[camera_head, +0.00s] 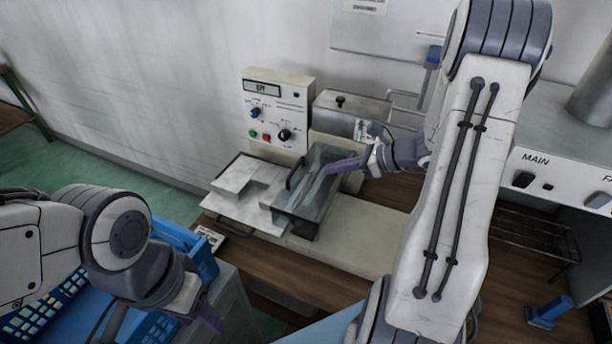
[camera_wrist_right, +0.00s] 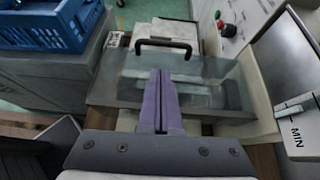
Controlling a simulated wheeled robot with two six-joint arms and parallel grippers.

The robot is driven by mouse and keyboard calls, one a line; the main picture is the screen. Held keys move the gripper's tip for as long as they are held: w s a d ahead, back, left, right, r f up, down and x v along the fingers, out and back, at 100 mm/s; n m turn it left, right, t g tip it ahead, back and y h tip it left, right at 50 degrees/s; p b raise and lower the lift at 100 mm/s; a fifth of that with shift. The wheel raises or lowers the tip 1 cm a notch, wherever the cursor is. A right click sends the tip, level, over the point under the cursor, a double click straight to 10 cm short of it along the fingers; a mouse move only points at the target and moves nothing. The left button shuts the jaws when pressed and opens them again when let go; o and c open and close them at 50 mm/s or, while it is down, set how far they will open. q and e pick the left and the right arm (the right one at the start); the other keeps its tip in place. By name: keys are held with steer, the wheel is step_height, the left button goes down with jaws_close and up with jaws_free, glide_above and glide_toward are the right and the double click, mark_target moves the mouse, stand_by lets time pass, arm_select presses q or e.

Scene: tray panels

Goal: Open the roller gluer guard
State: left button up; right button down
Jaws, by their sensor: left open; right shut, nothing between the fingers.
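The roller gluer guard (camera_head: 318,206) is a clear, smoky box-shaped cover with a dark handle, on the machine's cream base (camera_head: 350,236). It looks lowered over the rollers. In the right wrist view the guard (camera_wrist_right: 205,97) lies ahead of my fingers, with its black handle (camera_wrist_right: 163,43) on the far side. My right gripper (camera_head: 340,166) is shut and empty, over the guard; its purple fingers (camera_wrist_right: 160,75) point towards the handle. I cannot tell whether they touch the guard. My left gripper (camera_head: 207,318) is open, low at the left, away from the machine.
A control panel (camera_head: 278,107) with knobs and buttons stands behind the guard. White panels lie on a tray (camera_head: 236,210) left of it. A blue crate (camera_head: 190,250) is at the lower left. A grey unit marked MAIN (camera_head: 535,160) is at the right.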

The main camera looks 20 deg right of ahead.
mark_target(304, 180)
steer(key=shift+w+f, duration=0.15)
steer(key=shift+f, duration=0.05)
steer(key=p+x, duration=0.2)
steer(key=x, duration=0.7)
steer(key=shift+w+a+f, duration=0.1)
steer(key=shift+w+a, duration=0.05)
steer(key=shift+w, duration=0.15)
